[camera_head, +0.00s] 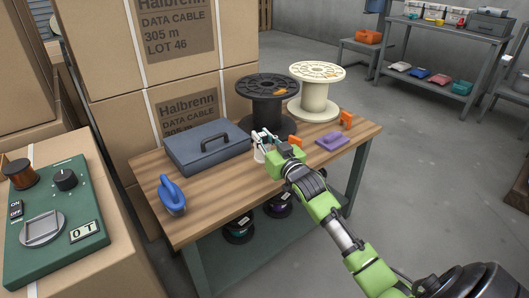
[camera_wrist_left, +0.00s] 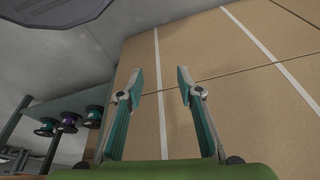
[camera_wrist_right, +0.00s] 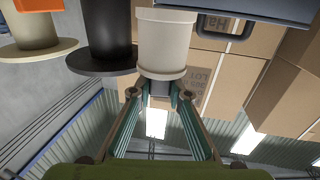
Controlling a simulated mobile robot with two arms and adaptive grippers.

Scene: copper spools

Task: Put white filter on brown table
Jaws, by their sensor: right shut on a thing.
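The white filter (camera_head: 259,156) is a small pale cylinder over the middle of the brown table (camera_head: 232,187), partly hidden by my right gripper (camera_head: 265,139). My right gripper is shut on it. In the right wrist view the filter (camera_wrist_right: 165,42) is large, at the fingertips, with a grey end. I cannot tell whether it touches the tabletop. My left gripper (camera_wrist_left: 160,75) is open and empty in the left wrist view, facing cardboard boxes. It is not in the head view.
On the table are a grey toolbox (camera_head: 207,146), a black spool (camera_head: 268,103), a cream spool (camera_head: 315,92), a blue-handled tool (camera_head: 172,196), a purple item (camera_head: 332,141) and an orange item (camera_head: 346,120). Cardboard boxes (camera_head: 155,80) stand behind. The table's front middle is clear.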

